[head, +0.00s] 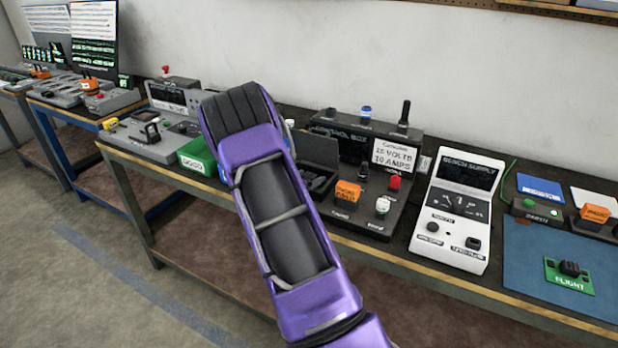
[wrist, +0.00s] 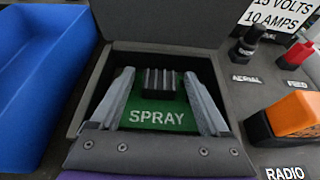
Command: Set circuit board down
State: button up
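The green circuit board marked SPRAY (wrist: 157,117) lies in the recess of a dark grey box (wrist: 90,85) in the wrist view. A ribbed black block (wrist: 160,82) stands up from the board. My gripper (wrist: 158,77) is open, with one finger on each side of the block and a visible gap to it on both sides. I cannot tell how far the fingertips are above the board. In the head view my purple arm hides the gripper and the board; part of the dark box (head: 318,152) shows to the right of the arm.
A blue bin (wrist: 35,60) is left of the box. An orange RADIO connector (wrist: 292,115) and the AERIAL and FEED plugs are close on the right. The white bench supply (head: 455,205) and a green FLIGHT board (head: 570,277) on a blue mat (head: 530,250) are farther right.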

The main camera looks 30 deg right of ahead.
jog(key=shift+r+p, duration=0.2)
jog(key=shift+p, duration=0.1)
jog(key=v, duration=1.2)
